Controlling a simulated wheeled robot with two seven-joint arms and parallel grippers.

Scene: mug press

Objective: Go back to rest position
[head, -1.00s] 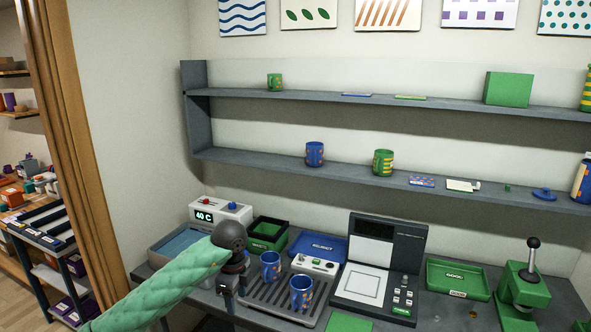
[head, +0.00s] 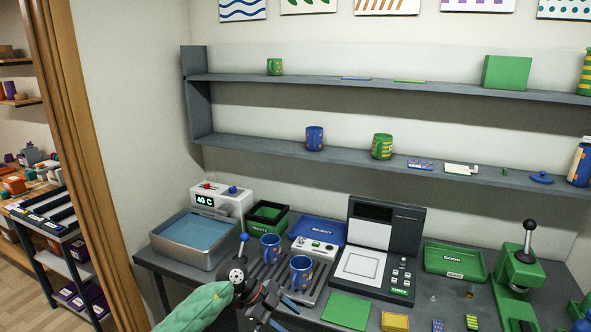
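My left arm comes in from the bottom left in a green sleeve. Its gripper (head: 283,314) is low in front of the dark slatted rack, with its two fingers apart and nothing seen between them. Two blue patterned mugs stand upright on the rack: a rear mug (head: 270,248) and a front mug (head: 301,273). The gripper is in front of and below the front mug, seemingly apart from it. My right gripper is not in view.
A water basin (head: 190,262) and a 40 C heater box (head: 222,203) stand at the left. A grey scale-like device (head: 362,267), a green GOOD tray (head: 454,258) and a green lever press (head: 520,265) stand to the right. Shelves with mugs hang above.

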